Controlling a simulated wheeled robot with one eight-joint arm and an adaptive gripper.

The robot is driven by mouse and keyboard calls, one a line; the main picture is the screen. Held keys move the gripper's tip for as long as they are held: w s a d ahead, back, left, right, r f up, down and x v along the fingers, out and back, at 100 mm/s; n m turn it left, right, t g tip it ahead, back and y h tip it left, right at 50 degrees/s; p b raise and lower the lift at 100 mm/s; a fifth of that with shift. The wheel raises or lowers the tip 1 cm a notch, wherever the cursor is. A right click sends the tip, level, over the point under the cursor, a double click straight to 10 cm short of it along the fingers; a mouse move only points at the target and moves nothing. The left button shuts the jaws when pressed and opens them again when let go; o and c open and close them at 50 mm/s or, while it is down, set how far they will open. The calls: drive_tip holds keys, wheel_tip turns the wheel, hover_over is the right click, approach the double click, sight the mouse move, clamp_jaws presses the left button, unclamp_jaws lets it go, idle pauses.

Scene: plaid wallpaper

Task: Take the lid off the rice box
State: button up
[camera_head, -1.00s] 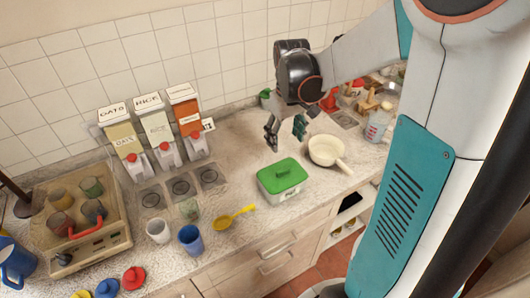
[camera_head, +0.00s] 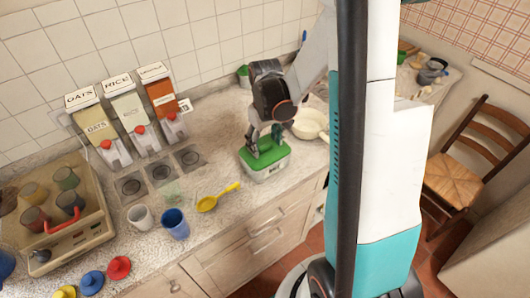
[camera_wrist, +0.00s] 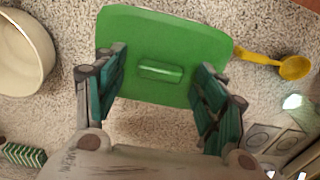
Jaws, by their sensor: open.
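A white box (camera_head: 268,174) with a green lid (camera_head: 279,158) stands on the counter. Faint marking shows on the box's front, too small to read. In the wrist view the lid (camera_wrist: 165,35) is a rounded green rectangle with a raised handle (camera_wrist: 160,72) in its middle. My gripper (camera_head: 265,146) is over the lid, pointing down. In the wrist view my gripper (camera_wrist: 160,78) is open, with one teal-padded finger on each side of the handle and a gap on both sides. I cannot tell whether the fingertips touch the lid.
A cream pan (camera_head: 310,124) stands close behind the box to the right. A yellow spoon (camera_head: 208,203) lies to its left, near a blue cup (camera_head: 175,224) and a white cup (camera_head: 140,217). Dispensers, one labelled RICE (camera_head: 128,108), stand against the tiled wall.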

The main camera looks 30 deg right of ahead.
drive_tip(key=shift+f, duration=0.3)
drive_tip(key=c, duration=1.1)
drive_tip(key=shift+r, duration=0.1)
